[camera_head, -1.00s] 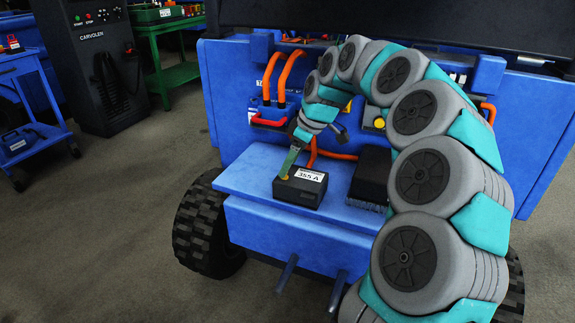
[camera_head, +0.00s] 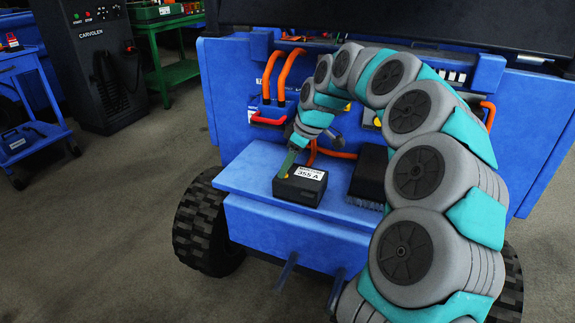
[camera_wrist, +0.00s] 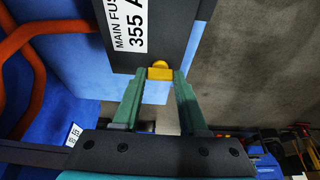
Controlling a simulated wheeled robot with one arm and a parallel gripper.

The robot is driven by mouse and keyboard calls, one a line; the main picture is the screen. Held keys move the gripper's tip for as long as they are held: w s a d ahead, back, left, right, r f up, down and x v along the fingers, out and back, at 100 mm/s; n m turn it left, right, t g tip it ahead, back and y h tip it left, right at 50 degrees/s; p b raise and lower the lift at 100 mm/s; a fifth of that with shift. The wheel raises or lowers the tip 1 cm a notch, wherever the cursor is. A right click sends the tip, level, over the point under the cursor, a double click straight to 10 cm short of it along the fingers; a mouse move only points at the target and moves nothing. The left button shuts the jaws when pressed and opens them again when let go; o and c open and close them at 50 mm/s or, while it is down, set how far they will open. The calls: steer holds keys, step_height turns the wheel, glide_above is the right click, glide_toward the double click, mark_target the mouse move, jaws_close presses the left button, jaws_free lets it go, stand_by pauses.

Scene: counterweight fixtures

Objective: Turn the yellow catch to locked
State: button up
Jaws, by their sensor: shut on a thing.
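The yellow catch (camera_wrist: 160,72) sticks out from the edge of a black box labelled "MAIN FUSE 355 A" in the wrist view. My gripper (camera_wrist: 159,77) has its two green fingers on either side of the catch, shut on it. In the head view my gripper (camera_head: 285,176) reaches down to the left end of the black fuse box (camera_head: 300,193), which sits on a blue shelf (camera_head: 240,180). The catch is mostly hidden by the fingers there. I cannot read any locked or unlocked mark.
A black brush-like block (camera_head: 369,177) stands right of the fuse box. Orange cables (camera_head: 290,72) and a red handle (camera_head: 268,121) are on the blue panel behind. The shelf left of the box is clear.

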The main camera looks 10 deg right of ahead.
jaws_close()
steer(key=m+b, duration=0.1)
steer(key=m, duration=0.1)
steer(key=m+h+b, duration=0.1)
steer(key=shift+s+f+m+t+b, duration=0.15)
steer(key=shift+m+t+b, duration=0.2)
steer(key=shift+m+t, duration=0.05)
steer(key=m, duration=0.1)
steer(key=m+h+b, duration=0.1)
steer(key=m, duration=0.1)
steer(key=m+h, duration=0.1)
steer(key=shift+a+m+t+b, duration=0.25)
steer(key=shift+m+t+b, duration=0.05)
steer(key=shift+t, duration=0.1)
steer(key=m+h, duration=0.1)
steer(key=m, duration=0.3)
steer(key=shift+a+r+m+h+b, duration=0.2)
steer(key=shift+m+h+b, duration=0.1)
steer(key=shift+h+b, duration=0.1)
steer(key=m, duration=0.2)
steer(key=m+h, duration=0.1)
steer(key=m, duration=0.1)
steer(key=shift+a+m+g+h, duration=0.2)
steer(key=shift+m+g+h, duration=0.1)
steer(key=shift+m+g, duration=0.1)
